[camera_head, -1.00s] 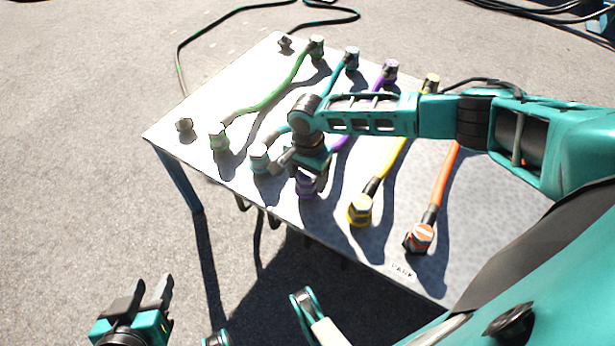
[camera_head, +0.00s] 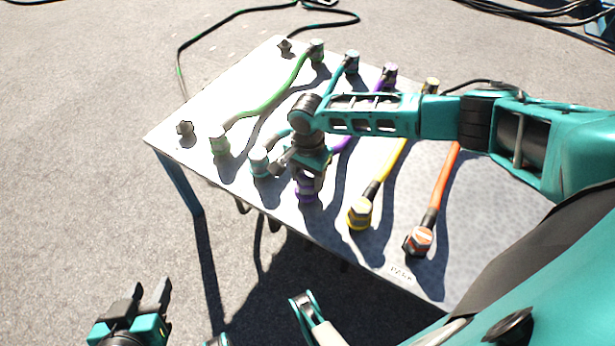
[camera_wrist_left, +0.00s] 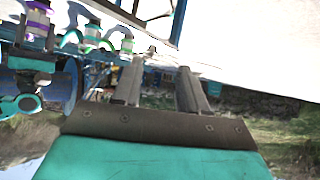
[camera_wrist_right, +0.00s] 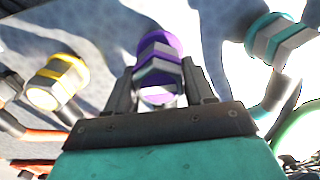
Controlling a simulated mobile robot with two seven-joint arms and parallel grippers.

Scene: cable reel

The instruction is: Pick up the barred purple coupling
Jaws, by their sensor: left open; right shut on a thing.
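The near purple coupling (camera_head: 306,193) sits at the front edge of the table, at the end of a purple cable. My right gripper (camera_head: 308,180) is over it and shut on it. In the right wrist view the purple coupling (camera_wrist_right: 160,58) is between the two fingers (camera_wrist_right: 160,88). I cannot make out a bar mark on it, as the gripper covers part of it. Another purple coupling (camera_head: 389,71) stands at the back of the table. My left gripper (camera_head: 150,297) is open and empty, low in front of the table; it also shows in the left wrist view (camera_wrist_left: 158,80).
Along the table's (camera_head: 268,72) front are a green coupling (camera_head: 219,142), a teal one (camera_head: 260,162), a yellow one (camera_head: 360,213) and an orange one (camera_head: 418,240) with a white bar. Their cables run backward. Open ground lies left of the table.

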